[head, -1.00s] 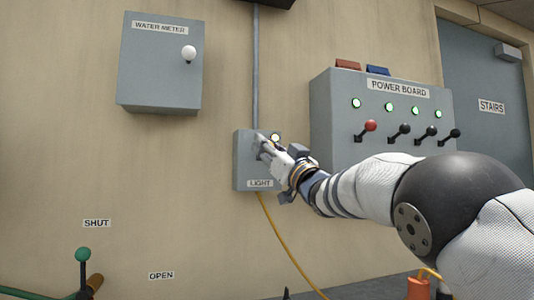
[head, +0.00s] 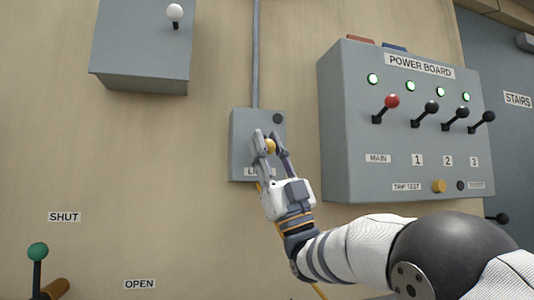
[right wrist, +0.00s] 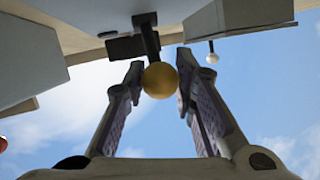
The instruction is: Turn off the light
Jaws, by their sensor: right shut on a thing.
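The grey box labelled LIGHT (head: 241,150) is on the wall in the middle of the head view, its label partly covered by my gripper. A lever with a yellow ball knob (head: 270,146) sticks out of its front; the knob also shows in the right wrist view (right wrist: 160,80). The round lamp (head: 278,118) at the box's upper right is dark. My right gripper (head: 267,137) is shut on the yellow knob, a finger on either side, reaching up from below. My left gripper is not in view.
The power board (head: 400,180), with several levers and lit green lamps, stands out from the wall to the right. A green-knobbed lever (head: 37,252) is at lower left. The wall left of the light box is clear.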

